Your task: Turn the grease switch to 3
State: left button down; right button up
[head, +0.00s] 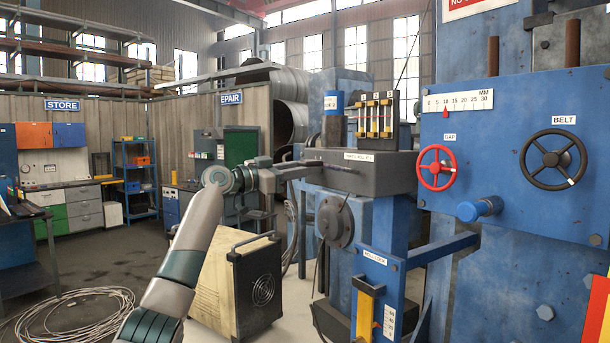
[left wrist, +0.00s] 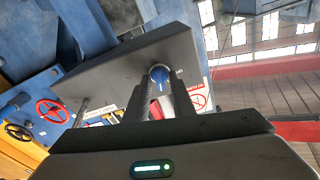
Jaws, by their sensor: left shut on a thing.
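A blue knob with a pale pointer mark, which I take for the grease switch (left wrist: 160,75), sits on the side of a dark grey box (left wrist: 120,72) in the left wrist view. My left gripper (left wrist: 162,92) is shut on this knob, with one finger on each side of it. In the head view my left gripper (head: 300,169) reaches the left side of the dark grey box (head: 390,175), and the knob is hidden there. The switch's numbers cannot be read. My right gripper is in neither view.
Yellow-marked gauges (head: 375,116) and a blue can (head: 334,103) stand on the box. A red handwheel (head: 435,167) and a black handwheel (head: 553,159) are on the blue machine at right. A beige wheeled unit (head: 240,285) stands below my left arm.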

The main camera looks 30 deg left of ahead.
pick_arm(q)
jog(key=shift+f+m+g+h+b, duration=0.15)
jog(key=shift+m+g, duration=0.25)
jog(key=shift+m, duration=2.95)
jog(key=shift+f+m+g+h+b, duration=0.15)
jog(key=shift+m+g+h, duration=0.2)
jog(key=shift+m, duration=3)
jog(key=shift+r, duration=0.1)
jog(key=c, duration=1.9)
grip_release()
jog(key=shift+o, duration=0.2)
jog(key=shift+r, duration=0.1)
